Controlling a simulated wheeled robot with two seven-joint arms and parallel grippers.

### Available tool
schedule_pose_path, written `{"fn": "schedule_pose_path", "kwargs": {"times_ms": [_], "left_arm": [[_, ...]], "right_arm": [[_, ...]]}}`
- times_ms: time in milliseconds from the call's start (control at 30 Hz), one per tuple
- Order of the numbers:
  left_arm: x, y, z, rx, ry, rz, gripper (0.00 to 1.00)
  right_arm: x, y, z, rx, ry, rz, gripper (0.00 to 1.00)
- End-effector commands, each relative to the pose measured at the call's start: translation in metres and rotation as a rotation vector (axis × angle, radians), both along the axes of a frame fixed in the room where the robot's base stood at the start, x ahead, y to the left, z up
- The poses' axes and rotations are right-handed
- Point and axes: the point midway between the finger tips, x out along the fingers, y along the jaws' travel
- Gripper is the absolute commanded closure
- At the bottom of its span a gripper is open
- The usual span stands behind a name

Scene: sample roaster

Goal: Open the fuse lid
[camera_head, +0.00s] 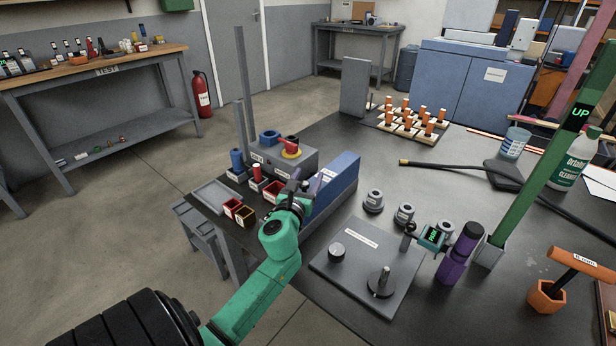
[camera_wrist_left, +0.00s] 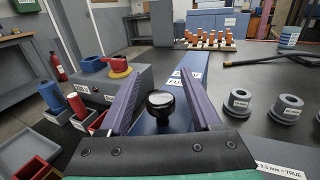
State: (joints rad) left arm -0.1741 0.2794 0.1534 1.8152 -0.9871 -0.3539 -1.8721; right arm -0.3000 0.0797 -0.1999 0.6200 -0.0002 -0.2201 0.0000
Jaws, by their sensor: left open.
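The fuse lid (camera_wrist_left: 185,90) is the top of a long blue box (camera_head: 338,185) near the middle of the bench, with white labels. A black round knob (camera_wrist_left: 160,101) with a pale top stands on it in the left wrist view. My left gripper (camera_head: 300,180) is over the near left end of the box. In the left wrist view my left gripper (camera_wrist_left: 160,80) is open, one purple finger on each side of the knob, with visible gaps. The lid looks shut. The lid under the gripper palm is hidden. My right gripper is not in view.
Grey ring pieces (camera_head: 373,201) and a grey plate with knobs (camera_head: 366,262) lie to the right. A green post (camera_head: 545,150) stands further right.

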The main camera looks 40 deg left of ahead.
Motion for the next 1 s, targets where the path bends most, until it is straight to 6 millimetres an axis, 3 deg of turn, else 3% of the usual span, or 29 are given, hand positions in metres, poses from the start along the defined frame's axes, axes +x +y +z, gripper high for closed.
{"fn": "schedule_pose_path", "kwargs": {"times_ms": [233,267,400,433,1000], "left_arm": [[0.0022,0.0007,-0.0005,0.000,0.001,-0.001,0.36],[0.0021,0.0007,-0.0005,0.000,0.001,-0.001,0.43],[0.0020,0.0005,-0.0005,0.000,0.001,-0.001,0.97],[0.0020,0.0005,-0.0005,0.000,0.001,-0.001,1.00],[0.0018,0.0005,-0.0007,0.000,0.001,-0.001,1.00]], "right_arm": [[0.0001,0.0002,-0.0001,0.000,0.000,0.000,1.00],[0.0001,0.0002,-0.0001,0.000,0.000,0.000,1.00],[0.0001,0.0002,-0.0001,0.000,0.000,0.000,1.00],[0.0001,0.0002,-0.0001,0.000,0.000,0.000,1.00],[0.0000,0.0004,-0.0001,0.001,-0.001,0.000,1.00]]}}
